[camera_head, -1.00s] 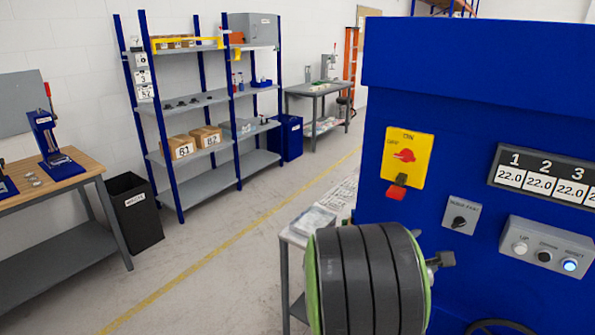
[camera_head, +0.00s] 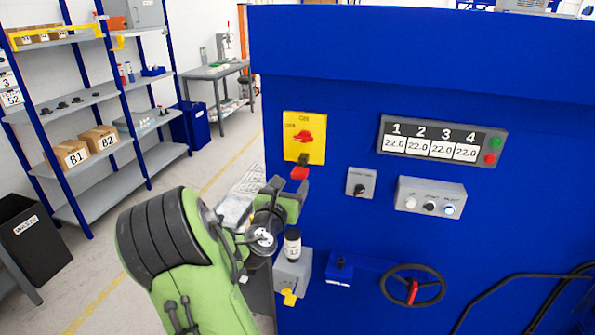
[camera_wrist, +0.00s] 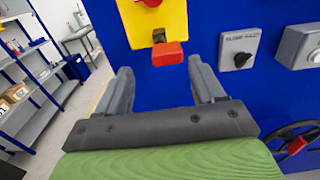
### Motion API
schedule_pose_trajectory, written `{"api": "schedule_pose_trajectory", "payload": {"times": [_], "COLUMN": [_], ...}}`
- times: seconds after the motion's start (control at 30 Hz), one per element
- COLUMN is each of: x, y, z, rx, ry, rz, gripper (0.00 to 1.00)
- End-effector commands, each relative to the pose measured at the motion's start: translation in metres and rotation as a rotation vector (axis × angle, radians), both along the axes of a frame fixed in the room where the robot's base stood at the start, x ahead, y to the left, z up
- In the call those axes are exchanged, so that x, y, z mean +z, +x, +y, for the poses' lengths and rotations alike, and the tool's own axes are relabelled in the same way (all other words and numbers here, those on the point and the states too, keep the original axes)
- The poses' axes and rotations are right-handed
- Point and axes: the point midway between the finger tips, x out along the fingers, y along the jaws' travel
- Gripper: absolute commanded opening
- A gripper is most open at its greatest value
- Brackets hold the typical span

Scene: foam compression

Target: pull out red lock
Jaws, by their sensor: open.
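The red lock (camera_head: 300,173) hangs at the lower edge of the yellow switch plate (camera_head: 304,150) on the blue machine. A red knob sits on the plate above it. In the wrist view the red lock (camera_wrist: 168,54) lies ahead of my gripper (camera_wrist: 160,84), between the lines of its two fingers. My gripper is open and empty, with the lock just beyond the fingertips. In the head view my gripper (camera_head: 283,190) is just below and left of the lock. Any contact with the lock cannot be told.
The blue machine also carries a grey knob box (camera_head: 360,183), a button box (camera_head: 430,198), a display (camera_head: 442,141) and a handwheel (camera_head: 411,287). A grey box (camera_head: 292,270) with a yellow part juts out below my gripper. Shelves (camera_head: 90,110) stand at the left.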

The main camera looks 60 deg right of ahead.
Motion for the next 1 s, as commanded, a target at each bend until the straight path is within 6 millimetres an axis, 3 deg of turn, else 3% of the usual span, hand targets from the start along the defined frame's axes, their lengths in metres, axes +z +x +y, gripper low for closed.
{"api": "schedule_pose_trajectory", "payload": {"times": [0.4,1.0], "x": [0.005,0.001], "y": [0.009,0.010], "z": [-0.054,-0.060], "rx": [0.001,0.001], "ry": [0.000,0.000], "rz": [0.001,-0.002], "gripper": [0.68,0.68]}}
